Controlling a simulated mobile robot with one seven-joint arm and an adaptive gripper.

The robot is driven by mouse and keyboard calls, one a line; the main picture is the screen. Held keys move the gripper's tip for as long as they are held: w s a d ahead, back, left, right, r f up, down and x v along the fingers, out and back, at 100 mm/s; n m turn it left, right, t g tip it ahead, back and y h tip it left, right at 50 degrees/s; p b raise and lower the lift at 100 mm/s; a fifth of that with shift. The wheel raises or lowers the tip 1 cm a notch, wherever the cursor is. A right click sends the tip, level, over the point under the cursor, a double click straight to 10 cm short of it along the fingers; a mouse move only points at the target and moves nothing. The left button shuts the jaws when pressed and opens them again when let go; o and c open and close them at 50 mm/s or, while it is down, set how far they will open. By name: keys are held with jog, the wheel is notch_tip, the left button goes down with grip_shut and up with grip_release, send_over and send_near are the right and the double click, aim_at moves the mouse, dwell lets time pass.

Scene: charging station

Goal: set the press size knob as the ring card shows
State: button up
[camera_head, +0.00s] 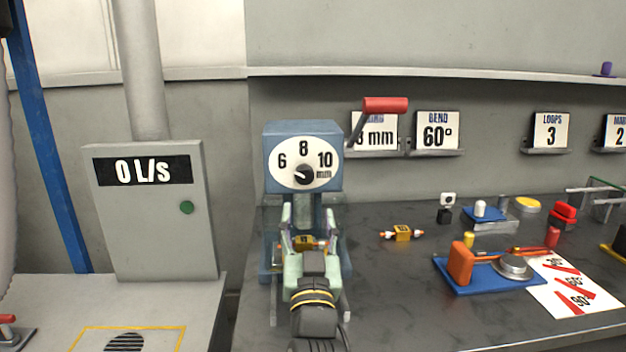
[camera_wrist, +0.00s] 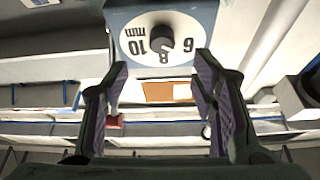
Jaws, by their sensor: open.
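The press (camera_head: 302,130) is a blue-grey box with a white oval dial marked 6, 8 and 10 mm. Its dark size knob (camera_head: 304,174) sits low on the dial; a small pale mark appears on its left, toward the 6. The wrist view shows the knob (camera_wrist: 160,39) and dial upside down. The ring card (camera_head: 374,137) stands on a ledge right of the press; the red-handled lever covers part of it, so "mm" reads but the digit is partly hidden, perhaps an 8. My gripper (camera_head: 308,214) is open and empty, below and apart from the knob; its fingers also show in the wrist view (camera_wrist: 162,72).
The red-handled lever (camera_head: 385,105) sticks out right of the dial. A yellow part (camera_head: 402,233) lies on the dark bench. Farther right are a blue tray (camera_head: 490,284) and a paper sheet (camera_head: 570,288). A grey box (camera_head: 150,235) reading 0 L/s stands left.

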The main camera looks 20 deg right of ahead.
aim_at(305, 178)
jog(key=p+x, duration=0.3)
jog(key=x, duration=0.6)
jog(key=shift+w+a+r, duration=0.1)
jog(key=shift+w+r, duration=0.1)
jog(key=shift+w, duration=0.4)
jog(key=c, duration=1.1)
jog(key=shift+c, duration=0.2)
